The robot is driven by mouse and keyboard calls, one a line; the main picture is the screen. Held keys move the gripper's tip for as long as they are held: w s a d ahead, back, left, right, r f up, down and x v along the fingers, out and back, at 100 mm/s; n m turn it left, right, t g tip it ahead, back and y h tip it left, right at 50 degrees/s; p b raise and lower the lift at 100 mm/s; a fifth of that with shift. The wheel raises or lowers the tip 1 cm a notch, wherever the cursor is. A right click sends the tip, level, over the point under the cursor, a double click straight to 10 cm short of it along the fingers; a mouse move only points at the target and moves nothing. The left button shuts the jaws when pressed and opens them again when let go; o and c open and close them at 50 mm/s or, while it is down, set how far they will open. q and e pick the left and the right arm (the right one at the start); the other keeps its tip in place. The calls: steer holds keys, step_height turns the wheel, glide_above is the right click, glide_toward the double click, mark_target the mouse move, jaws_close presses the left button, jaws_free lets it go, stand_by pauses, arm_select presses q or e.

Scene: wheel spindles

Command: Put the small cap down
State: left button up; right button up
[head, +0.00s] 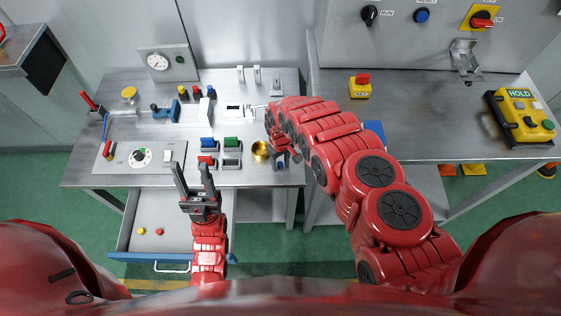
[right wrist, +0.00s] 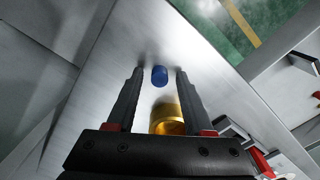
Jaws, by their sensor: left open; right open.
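The small cap looks to be the blue piece (right wrist: 159,76) on the bare metal table top in the right wrist view. It sits between the fingertips of my right gripper (right wrist: 157,78), with a gap on both sides. In the head view my right gripper (head: 281,158) is low over the front right of the left table, and the cap is mostly hidden there. A brass cup (right wrist: 167,118) stands close by, nearer the gripper's palm; it also shows in the head view (head: 260,150). My left gripper (head: 193,178) is open and empty above the table's front edge.
Blue (head: 208,143), green (head: 232,143) and red buttons stand left of the brass cup. A drawer (head: 190,243) is open below, with a yellow and a red piece inside. A dial panel (head: 120,165) is at the left. A yellow HOLD box (head: 519,115) is at the far right.

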mark_target(281, 164)
step_height(281, 164, up, 8)
steer(key=shift+r+b, duration=0.1)
steer(key=shift+b, duration=0.65)
step_height(281, 164, up, 4)
steer(key=shift+f+p, duration=0.2)
steer(key=shift+p, duration=0.95)
